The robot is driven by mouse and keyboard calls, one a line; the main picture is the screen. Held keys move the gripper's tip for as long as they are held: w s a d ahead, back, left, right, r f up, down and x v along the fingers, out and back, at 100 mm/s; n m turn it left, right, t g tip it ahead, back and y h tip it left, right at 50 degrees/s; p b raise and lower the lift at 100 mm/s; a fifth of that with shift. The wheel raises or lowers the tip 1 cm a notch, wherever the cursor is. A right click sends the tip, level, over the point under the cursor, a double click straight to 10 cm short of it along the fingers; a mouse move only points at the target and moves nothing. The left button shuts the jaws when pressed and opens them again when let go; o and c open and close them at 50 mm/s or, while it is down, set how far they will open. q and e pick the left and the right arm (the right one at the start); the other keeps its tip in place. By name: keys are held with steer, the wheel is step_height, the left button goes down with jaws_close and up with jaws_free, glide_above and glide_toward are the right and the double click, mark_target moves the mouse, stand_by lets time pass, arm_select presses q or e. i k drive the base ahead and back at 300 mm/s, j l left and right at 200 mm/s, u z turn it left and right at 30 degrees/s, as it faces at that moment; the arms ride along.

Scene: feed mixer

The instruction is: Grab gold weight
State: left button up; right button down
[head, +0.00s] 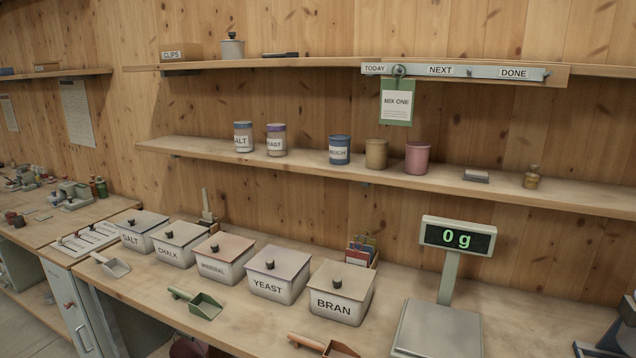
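A small gold weight (531,177) with a knob on top stands upright on the right part of the middle wall shelf. It is to the right of a small grey block (476,176), with a gap between them. Nothing touches or covers it. I cannot make out either of my grippers in the head view.
The middle shelf (590,198) also holds jars and cups, including a pink cup (418,157). Below are a scale (440,328) reading 0 g, several lidded bins and scoops. A dark object (622,325), cut off at the right edge, is unclear.

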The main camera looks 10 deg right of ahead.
mark_target(531, 180)
steer(key=z, duration=1.45)
